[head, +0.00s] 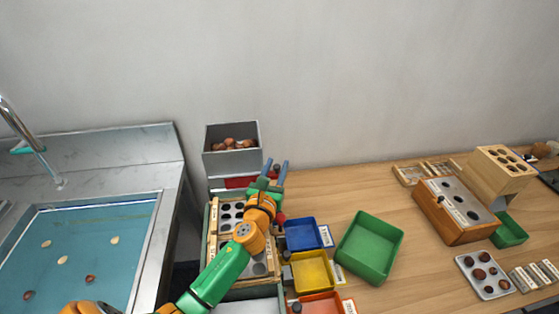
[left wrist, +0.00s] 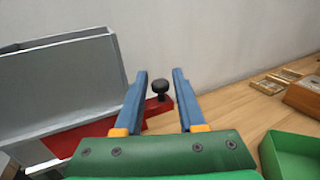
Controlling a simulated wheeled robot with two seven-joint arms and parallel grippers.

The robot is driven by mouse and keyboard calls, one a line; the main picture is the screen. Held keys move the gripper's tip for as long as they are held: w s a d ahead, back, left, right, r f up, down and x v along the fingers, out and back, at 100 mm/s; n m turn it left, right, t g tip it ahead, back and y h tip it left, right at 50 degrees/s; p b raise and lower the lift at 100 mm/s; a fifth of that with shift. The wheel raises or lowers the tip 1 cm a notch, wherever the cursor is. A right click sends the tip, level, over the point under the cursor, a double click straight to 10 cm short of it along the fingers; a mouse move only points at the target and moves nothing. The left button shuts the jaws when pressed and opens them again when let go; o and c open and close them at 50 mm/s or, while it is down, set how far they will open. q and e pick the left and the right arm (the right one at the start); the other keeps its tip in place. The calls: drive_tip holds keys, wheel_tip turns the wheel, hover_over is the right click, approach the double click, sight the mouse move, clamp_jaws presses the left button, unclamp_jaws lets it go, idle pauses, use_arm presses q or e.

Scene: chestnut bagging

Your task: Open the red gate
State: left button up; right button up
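The red gate (head: 240,182) is a flat red plate under the grey hopper (head: 219,160), which holds several brown chestnuts (head: 233,143). In the left wrist view the red gate (left wrist: 98,131) sticks out to the right from under the hopper (left wrist: 60,85) and carries a round black knob (left wrist: 160,88) at its end. My left gripper (head: 277,164) is open beside the hopper. In the left wrist view its blue fingers (left wrist: 160,76) stand on either side of the knob, with gaps showing on both sides. My right gripper is out of view.
A sorting box (head: 212,232) with dark holes stands below the hopper. Blue (head: 302,235), yellow (head: 309,271) and red-orange (head: 320,304) trays sit beside it, with a larger green tray (head: 370,248) to the right. A sink (head: 158,250) is at left.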

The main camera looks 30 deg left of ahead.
use_arm(q)
drive_tip(key=x, duration=0.4)
drive_tip(key=shift+s, duration=0.1)
clamp_jaws()
idle(1.4)
